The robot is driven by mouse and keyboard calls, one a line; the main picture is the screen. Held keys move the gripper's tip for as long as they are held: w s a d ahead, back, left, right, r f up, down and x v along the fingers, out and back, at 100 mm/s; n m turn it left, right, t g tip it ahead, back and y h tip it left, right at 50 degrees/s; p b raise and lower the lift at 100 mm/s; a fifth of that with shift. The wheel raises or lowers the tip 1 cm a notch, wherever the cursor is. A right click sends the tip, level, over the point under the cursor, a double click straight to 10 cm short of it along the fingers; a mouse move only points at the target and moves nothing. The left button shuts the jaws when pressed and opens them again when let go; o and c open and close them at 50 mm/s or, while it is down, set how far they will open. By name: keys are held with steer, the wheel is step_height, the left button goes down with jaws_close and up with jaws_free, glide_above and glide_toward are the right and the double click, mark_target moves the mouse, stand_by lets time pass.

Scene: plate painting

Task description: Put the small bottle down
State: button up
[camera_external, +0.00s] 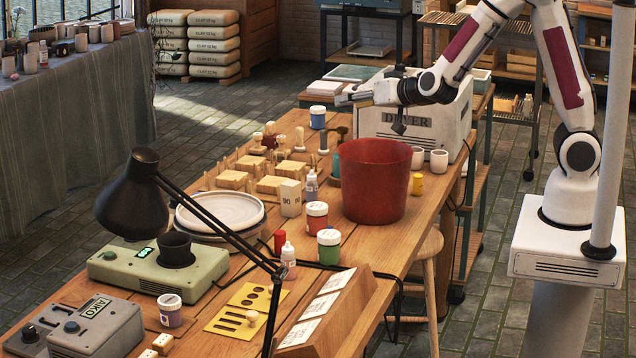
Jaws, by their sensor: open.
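Two small bottles with white tips stand upright on the wooden table (378,262). One small bottle (312,186) with a bluish body stands left of the red bucket (375,185). The other small bottle (289,262), with a pinkish body, stands nearer the camera, beside a red-capped container. Which of them the task means I cannot tell. My gripper (343,98) is open, with nothing visible in it. It points left above the far part of the table, in front of the white dryer box (425,118) and apart from both bottles.
Paint jars (328,248), a plate stack (220,212), wooden blocks (233,180) and a 90-marked block (291,198) crowd the table. A black lamp (133,205) arches over the near left. White cups (438,160) stand by the dryer. Bare wood shows right of the near jars.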

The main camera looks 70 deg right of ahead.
steer(key=s+a+r+n+g+y, duration=0.2)
steer(key=s+a+r+n+y, duration=0.4)
steer(key=s+a, duration=0.4)
steer(key=s+d+f+n+g, duration=0.1)
steer(key=s+d+g, duration=0.1)
steer(key=s, duration=1)
steer(key=s+d+f+n+g, duration=0.1)
steer(key=s+d+f+g, duration=0.1)
steer(key=s, duration=1)
steer(key=shift+d+g, duration=0.35)
steer(key=shift+g, duration=0.15)
